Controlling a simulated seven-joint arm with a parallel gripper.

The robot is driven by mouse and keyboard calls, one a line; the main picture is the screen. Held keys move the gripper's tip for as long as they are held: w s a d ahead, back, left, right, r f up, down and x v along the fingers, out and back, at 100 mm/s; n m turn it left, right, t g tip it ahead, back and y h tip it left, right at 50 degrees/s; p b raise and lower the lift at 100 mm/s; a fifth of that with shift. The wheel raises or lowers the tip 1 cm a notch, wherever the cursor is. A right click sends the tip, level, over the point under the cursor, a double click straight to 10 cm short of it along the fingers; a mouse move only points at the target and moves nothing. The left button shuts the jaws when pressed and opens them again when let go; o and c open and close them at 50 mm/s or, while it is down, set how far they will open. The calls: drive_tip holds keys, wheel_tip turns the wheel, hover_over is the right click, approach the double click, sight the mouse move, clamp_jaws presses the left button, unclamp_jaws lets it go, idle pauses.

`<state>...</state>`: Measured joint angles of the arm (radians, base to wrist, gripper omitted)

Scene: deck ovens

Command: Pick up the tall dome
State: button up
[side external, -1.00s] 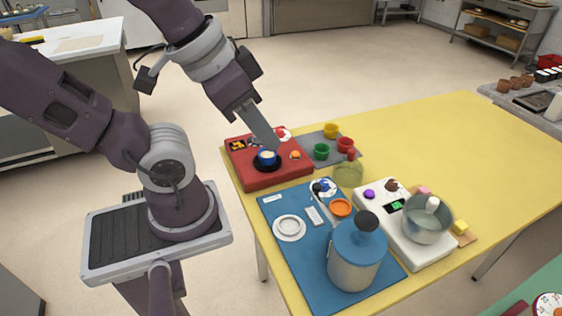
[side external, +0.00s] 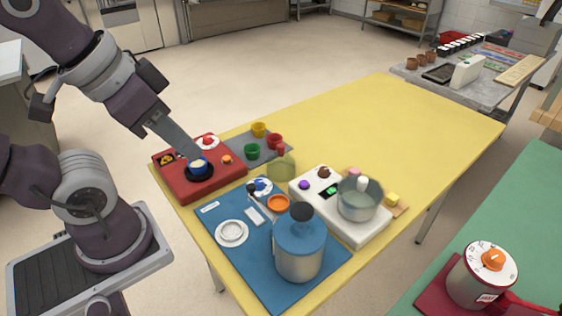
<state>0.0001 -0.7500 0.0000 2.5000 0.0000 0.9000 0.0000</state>
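No thing is clearly marked as the tall dome. A tall metal canister (side external: 299,262) stands on the blue mat (side external: 228,262), with a rounded blue lid (side external: 301,235) and black knob on top. A see-through olive, rounded vessel (side external: 281,168) stands near the mat's far edge and could also be meant. My gripper (side external: 192,154) points down at the blue cup with pale contents (side external: 198,166) on the red box (side external: 218,182), well away from both. It shows edge-on, so its opening and any contact with the cup cannot be told.
A white unit (side external: 346,226) carries a metal pot (side external: 359,203). Green (side external: 252,151), red (side external: 275,140) and yellow (side external: 259,129) cups stand on a grey mat. A white plate (side external: 232,233) lies on the blue mat. The yellow table's far right (side external: 395,125) is clear.

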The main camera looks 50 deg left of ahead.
drive_tip(key=o, duration=0.5)
drive_tip(key=shift+o, duration=0.2)
drive_tip(key=n+g, duration=0.6)
drive_tip(key=n, duration=0.3)
hover_over(281, 145)
wheel_tip(281, 145, down, 17)
drive_tip(key=shift+w+r, duration=0.1)
drive_tip(key=shift+r, duration=0.1)
wheel_tip(281, 145, down, 8)
drive_tip(key=shift+r, duration=0.1)
